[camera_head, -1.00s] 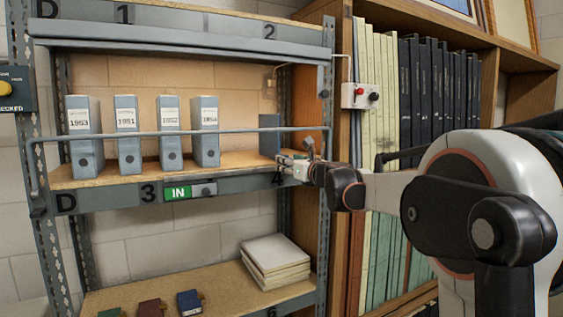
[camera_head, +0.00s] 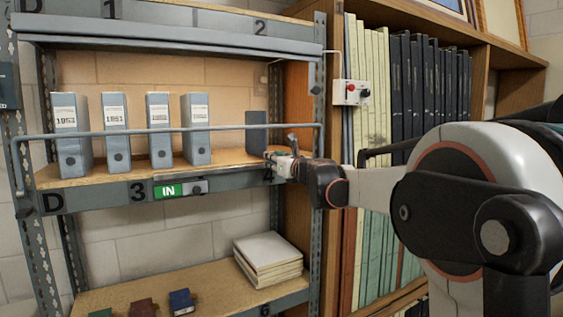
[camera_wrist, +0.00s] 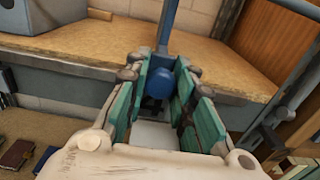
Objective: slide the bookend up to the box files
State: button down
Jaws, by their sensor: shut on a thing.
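Several grey box files (camera_head: 197,150) with white labels stand upright in a row on the left and middle of the shelf marked 3 (camera_head: 225,161). The bookend (camera_head: 256,130), a dark blue-grey upright plate, stands on the same shelf to their right, with a gap of bare board between. My gripper (camera_head: 274,160) is at the shelf's front edge, below and in front of the bookend. In the wrist view, the green-padded fingers (camera_wrist: 158,100) are closed around a blue knob-like part of the bookend (camera_wrist: 151,80). A box file corner (camera_wrist: 45,15) shows at upper left.
A grey rail (camera_head: 160,132) crosses in front of the files and bookend. A green IN sign (camera_head: 169,191) is on the shelf edge. A steel upright (camera_head: 318,110) and a switch box (camera_head: 352,93) stand right. Papers (camera_head: 268,258) lie on the shelf below.

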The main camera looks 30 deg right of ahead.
jog(key=a, duration=0.5)
jog(key=a+b, duration=0.1)
jog(key=a, duration=1.1)
jog(key=shift+s, duration=0.3)
jog(key=c, duration=1.3)
grip_release()
jog(key=shift+c, duration=0.2)
jog(key=shift+s, duration=0.1)
jog(key=s, duration=1.2)
jog(key=shift+d, duration=0.2)
